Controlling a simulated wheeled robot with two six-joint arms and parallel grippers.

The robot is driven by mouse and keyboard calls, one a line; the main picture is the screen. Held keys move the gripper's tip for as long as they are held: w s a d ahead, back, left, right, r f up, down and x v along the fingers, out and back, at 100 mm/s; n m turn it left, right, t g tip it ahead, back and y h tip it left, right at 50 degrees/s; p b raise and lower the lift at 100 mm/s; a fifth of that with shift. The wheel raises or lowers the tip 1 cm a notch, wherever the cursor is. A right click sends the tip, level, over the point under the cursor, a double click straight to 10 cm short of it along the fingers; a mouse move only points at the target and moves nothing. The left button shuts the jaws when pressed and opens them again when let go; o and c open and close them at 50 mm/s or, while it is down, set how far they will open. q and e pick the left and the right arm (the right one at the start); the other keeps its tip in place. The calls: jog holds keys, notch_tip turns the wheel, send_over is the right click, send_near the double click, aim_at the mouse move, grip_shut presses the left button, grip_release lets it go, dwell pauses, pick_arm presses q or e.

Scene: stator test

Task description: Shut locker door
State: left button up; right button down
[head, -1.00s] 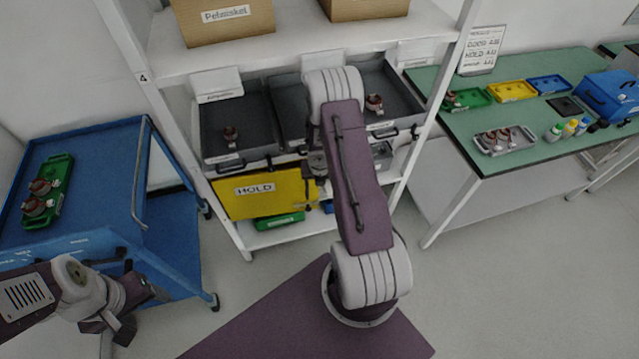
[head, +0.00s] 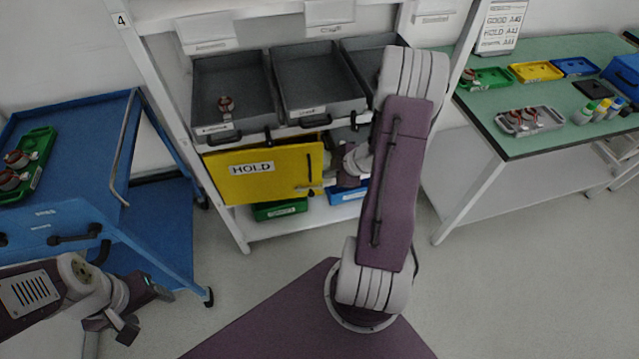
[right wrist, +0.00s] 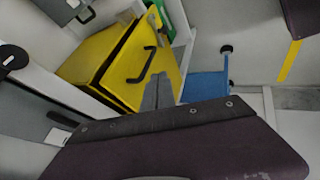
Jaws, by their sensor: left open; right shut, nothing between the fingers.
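The yellow locker door (head: 262,172), marked HOLD, is on the shelf's lower level. In the right wrist view, the yellow door (right wrist: 140,75) stands ajar, with a dark gap between it and the locker body (right wrist: 92,62). Its black handle (right wrist: 142,65) shows there. My right gripper (head: 304,188) is shut and empty, in front of the door's right part near the handle. Its grey fingers (right wrist: 158,92) overlap the door in the wrist view; I cannot tell whether they touch it. My left gripper (head: 142,310) is open and empty, low at the left beside the blue cart.
Grey trays (head: 322,105) project above the locker. Green (head: 280,209) and blue (head: 347,191) bins sit below. A blue cart (head: 175,225) stands left and a green-topped table (head: 545,150) right. Floor is clear between the shelf and my base.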

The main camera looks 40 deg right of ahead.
pick_arm(q)
jog(key=shift+f+b, duration=1.1)
jog(key=shift+f, duration=0.75)
pick_arm(e)
jog(key=shift+m+h, duration=0.3)
jog(key=shift+w+d+f, duration=0.45)
jog(key=shift+w+f, duration=1)
jog(key=shift+f, duration=0.05)
jog(key=shift+w+d+f, duration=0.45)
jog(key=shift+w+f, duration=1.05)
jog(key=shift+w+d+f, duration=0.45)
jog(key=shift+w+f, duration=1)
jog(key=shift+f, duration=0.05)
